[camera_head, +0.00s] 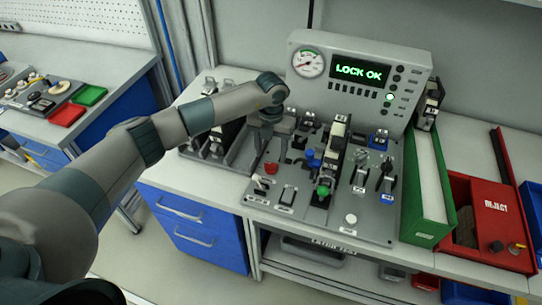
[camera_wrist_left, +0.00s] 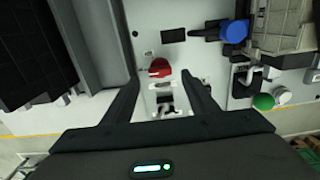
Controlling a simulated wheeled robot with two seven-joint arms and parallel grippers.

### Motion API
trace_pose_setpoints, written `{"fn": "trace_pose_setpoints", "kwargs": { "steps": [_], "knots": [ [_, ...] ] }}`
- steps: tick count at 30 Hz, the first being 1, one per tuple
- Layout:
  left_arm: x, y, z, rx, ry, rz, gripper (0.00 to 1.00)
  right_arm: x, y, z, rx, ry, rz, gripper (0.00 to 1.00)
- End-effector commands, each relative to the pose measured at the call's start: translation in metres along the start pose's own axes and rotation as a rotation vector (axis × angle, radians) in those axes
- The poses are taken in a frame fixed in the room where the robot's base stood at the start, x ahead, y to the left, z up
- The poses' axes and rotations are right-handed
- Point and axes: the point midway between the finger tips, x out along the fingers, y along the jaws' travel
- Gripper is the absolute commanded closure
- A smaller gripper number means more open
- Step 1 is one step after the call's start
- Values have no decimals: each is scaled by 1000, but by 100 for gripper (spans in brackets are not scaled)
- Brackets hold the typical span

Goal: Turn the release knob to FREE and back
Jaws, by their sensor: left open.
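My left gripper (camera_head: 268,155) reaches down over the left part of the grey control panel (camera_head: 378,229). It is open, and in the left wrist view its two fingers (camera_wrist_left: 161,80) stand apart. Between them and beyond shows a red knob (camera_wrist_left: 160,68), with a small pale lever (camera_wrist_left: 165,100) nearer me; no contact is clear. The red knob also shows in the head view (camera_head: 271,168), just below the fingers. A blue knob (camera_wrist_left: 235,32) and a green knob (camera_wrist_left: 263,102) lie to the right. Labels are too small to read, so I cannot tell which is the release knob.
A display unit (camera_head: 360,72) reading LOCK OK, with a gauge (camera_head: 309,63), stands behind the panel. To the right are a green tray (camera_head: 433,229) and a red reject box (camera_head: 492,205). Several levers and clamps rise from the panel close to my gripper.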

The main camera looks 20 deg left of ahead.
Motion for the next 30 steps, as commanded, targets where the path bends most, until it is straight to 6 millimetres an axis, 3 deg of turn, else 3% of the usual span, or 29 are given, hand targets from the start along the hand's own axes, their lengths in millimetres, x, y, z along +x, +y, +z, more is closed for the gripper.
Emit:
{"fn": "trace_pose_setpoints", "kwargs": {
  "steps": [9,21,27,30],
  "knots": [
    [36,0,0,0,1,0,47,-15,1,-1,0,0,1,100],
    [42,0,0,1,0,0,47,-15,-1,-2,1,0,-1,100],
    [42,0,0,1,0,0,88,-15,-4,-2,2,1,-4,100],
    [42,0,0,1,0,0,88,-15,-4,-2,2,1,-4,100]
  ]
}}
